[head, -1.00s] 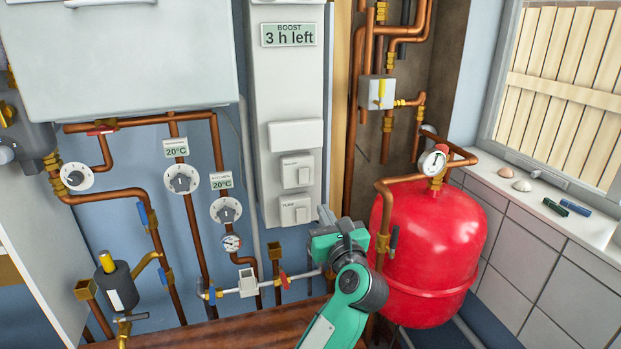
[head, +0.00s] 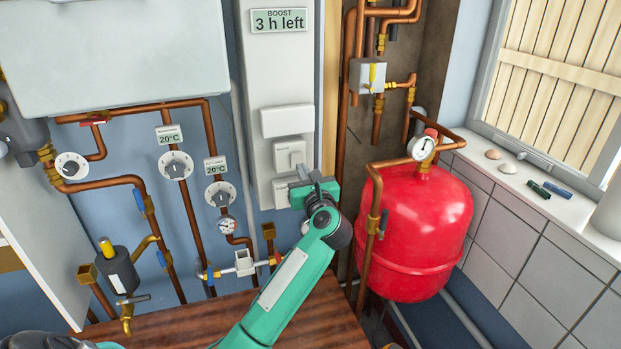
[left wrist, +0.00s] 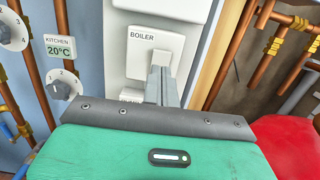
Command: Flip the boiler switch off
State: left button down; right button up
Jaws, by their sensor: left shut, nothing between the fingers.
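The boiler switch (head: 290,155) is a white rocker on a square plate on the tall white panel. In the left wrist view its plate (left wrist: 145,42) carries the word BOILER. My left gripper (head: 301,175) is shut and empty, its fingers pointing at the panel just below the boiler rocker. In the left wrist view the fingertips (left wrist: 162,72) overlap the lower part of the rocker, and I cannot tell whether they touch it. The rocker's exact tilt is unclear. My right gripper is not in view.
A second switch (head: 281,192) sits right below, partly hidden by my gripper. A boost display (head: 279,20) reads "3 h left" above. A red tank (head: 415,235) stands close on the right. Copper pipes and dials (head: 220,194) fill the wall on the left.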

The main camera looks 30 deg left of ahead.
aim_at(296, 157)
pick_arm(q)
jog(key=p+x, duration=0.1)
jog(key=x, duration=0.1)
jog(key=shift+w+a+r, duration=0.15)
jog(key=shift+a+r, duration=0.05)
jog(key=shift+w+a+f, duration=0.15)
jog(key=shift+w+a, duration=0.2)
jog(key=shift+a, duration=0.05)
jog(key=shift+w+a+r+p, duration=0.1)
jog(key=shift+r+p, duration=0.2)
jog(key=shift+p, duration=0.35)
jog(key=shift+f, duration=0.15)
